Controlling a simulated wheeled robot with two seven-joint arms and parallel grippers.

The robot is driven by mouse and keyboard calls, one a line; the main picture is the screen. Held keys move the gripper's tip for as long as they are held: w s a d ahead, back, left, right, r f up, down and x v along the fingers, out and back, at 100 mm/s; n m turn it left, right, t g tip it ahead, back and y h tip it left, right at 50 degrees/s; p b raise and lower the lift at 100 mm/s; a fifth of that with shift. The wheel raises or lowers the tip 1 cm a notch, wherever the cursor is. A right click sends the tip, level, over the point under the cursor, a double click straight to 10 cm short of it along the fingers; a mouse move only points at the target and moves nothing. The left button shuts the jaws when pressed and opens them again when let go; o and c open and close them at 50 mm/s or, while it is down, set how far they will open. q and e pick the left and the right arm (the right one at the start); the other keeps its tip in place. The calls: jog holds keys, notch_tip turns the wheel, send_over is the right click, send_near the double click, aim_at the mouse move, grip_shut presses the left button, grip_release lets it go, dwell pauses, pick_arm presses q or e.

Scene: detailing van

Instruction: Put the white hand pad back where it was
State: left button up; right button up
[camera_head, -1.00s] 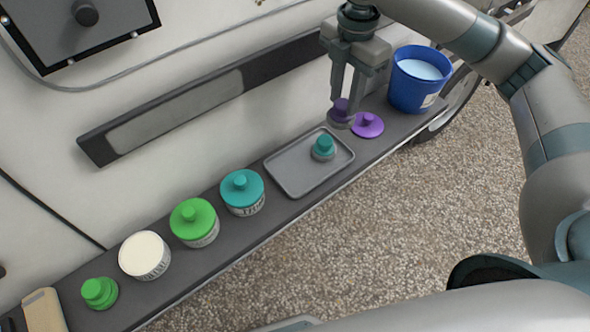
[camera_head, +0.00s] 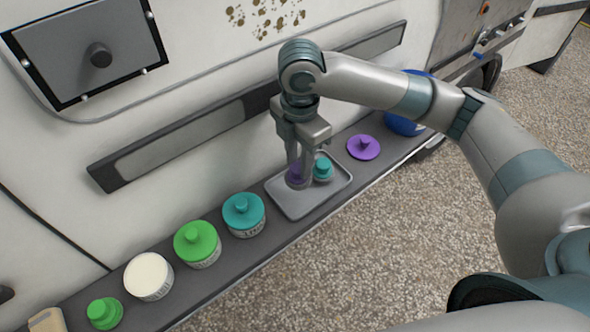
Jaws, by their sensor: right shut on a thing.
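My right gripper (camera_head: 297,178) is shut on a small purple-knobbed pad (camera_head: 295,172), partly hidden by the fingers. It is over the grey tray (camera_head: 298,208), left of a small teal-knobbed pad (camera_head: 322,168) that stands in the tray. I cannot tell whether the held pad touches the tray. No pad that is clearly white shows; a cream block (camera_head: 47,321) is cut off at the lower left. My left gripper is not in view.
The dark shelf along the van holds a green-knobbed pad (camera_head: 104,313), a cream-topped tub (camera_head: 148,276), a green-lidded tub (camera_head: 197,243), a teal-lidded tub (camera_head: 243,214) and a purple lid (camera_head: 363,147). A blue bucket (camera_head: 401,125) stands behind my right arm.

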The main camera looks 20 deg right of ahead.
aim_at(295, 168)
jog(key=shift+s+a+f, duration=0.15)
jog(key=shift+a+f, duration=0.2)
jog(key=shift+a, duration=0.2)
notch_tip(295, 168, down, 3)
jog(key=shift+d+f+p, duration=0.1)
jog(key=shift+f+p, duration=0.1)
jog(key=shift+p, duration=0.45)
jog(key=shift+f, duration=0.3)
jog(key=o, duration=1.1)
jog(key=shift+f, duration=0.1)
jog(key=shift+o, duration=0.2)
